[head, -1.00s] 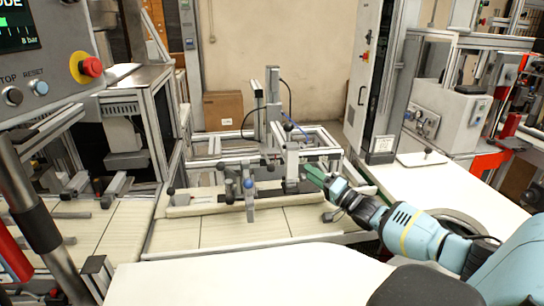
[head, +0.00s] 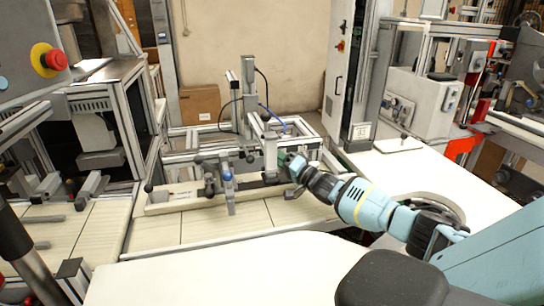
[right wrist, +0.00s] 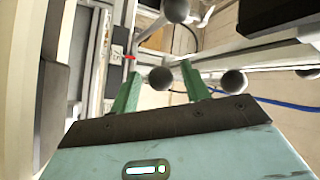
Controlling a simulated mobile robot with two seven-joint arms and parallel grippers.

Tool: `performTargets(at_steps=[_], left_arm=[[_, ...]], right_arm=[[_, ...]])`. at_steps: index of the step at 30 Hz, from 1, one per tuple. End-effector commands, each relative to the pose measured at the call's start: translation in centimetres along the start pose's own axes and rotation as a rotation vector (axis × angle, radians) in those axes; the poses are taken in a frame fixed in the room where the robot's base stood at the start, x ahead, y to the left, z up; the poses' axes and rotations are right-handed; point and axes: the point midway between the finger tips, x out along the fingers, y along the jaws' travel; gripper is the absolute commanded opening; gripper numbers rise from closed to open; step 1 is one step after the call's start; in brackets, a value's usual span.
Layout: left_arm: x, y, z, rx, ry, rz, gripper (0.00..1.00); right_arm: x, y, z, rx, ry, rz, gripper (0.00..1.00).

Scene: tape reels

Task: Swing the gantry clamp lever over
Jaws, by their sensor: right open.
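The gantry (head: 248,95) is a grey metal frame standing over the pale work table. Its grey upright block (head: 270,155) is just left of my right gripper (head: 283,160). In the right wrist view my right gripper (right wrist: 160,66) is open, with its two green fingers apart. A grey ball knob (right wrist: 161,80) on a light rod shows between the fingers; I cannot tell whether they touch it. Which knob belongs to the clamp lever is not clear. My fingertips are small and partly lost against the gantry in the head view. My left gripper is not in view.
More ball knobs show in the right wrist view, one right of the fingers (right wrist: 233,81). A blue-knobbed clamp (head: 228,180) stands at the table's front. A white round-holed counter (head: 400,180) lies under my right arm. A cardboard box (head: 199,104) stands behind.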

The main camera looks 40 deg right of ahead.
Motion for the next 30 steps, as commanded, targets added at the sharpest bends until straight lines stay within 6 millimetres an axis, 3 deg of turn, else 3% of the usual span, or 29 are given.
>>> performTargets(at_steps=[15, 26, 30], left_arm=[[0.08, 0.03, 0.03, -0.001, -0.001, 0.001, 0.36], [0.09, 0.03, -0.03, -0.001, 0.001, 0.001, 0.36], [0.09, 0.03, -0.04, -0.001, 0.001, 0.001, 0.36]], right_arm=[[1.07, -0.06, -0.02, 0.0, 0.0, -0.001, 0.47], [1.08, -0.15, -0.08, -0.001, 0.001, -0.003, 0.01], [1.09, -0.2, -0.13, -0.002, 0.001, -0.004, 0.0]])
